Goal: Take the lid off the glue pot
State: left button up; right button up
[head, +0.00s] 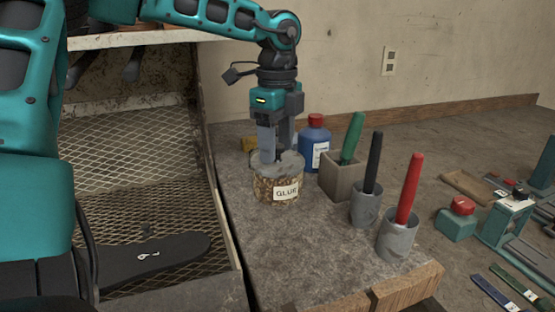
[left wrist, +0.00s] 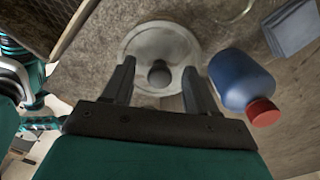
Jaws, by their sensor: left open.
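The glue pot (head: 264,191) is a squat brown speckled jar with a white GLUE label, standing upright on the grey bench top. Its round grey lid (head: 292,163) sits on top. In the left wrist view the lid (left wrist: 148,41) shows as a pale disc with a dark round knob (left wrist: 160,76) in the middle. My left gripper (head: 275,155) points down over the pot, open. In the left wrist view its fingertips (left wrist: 158,66) stand on either side of the knob, with gaps visible. My right gripper is not in view.
A blue bottle with a red cap (head: 314,143) stands close behind the pot. To the right stand holders with a green (head: 352,138), a black (head: 374,160) and a red-handled tool (head: 409,188). A mesh rack with a black sole (head: 155,257) lies left. The front bench top is clear.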

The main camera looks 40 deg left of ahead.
pick_arm(q)
jog(key=shift+f, duration=0.35)
jog(key=shift+c, duration=0.3)
grip_shut()
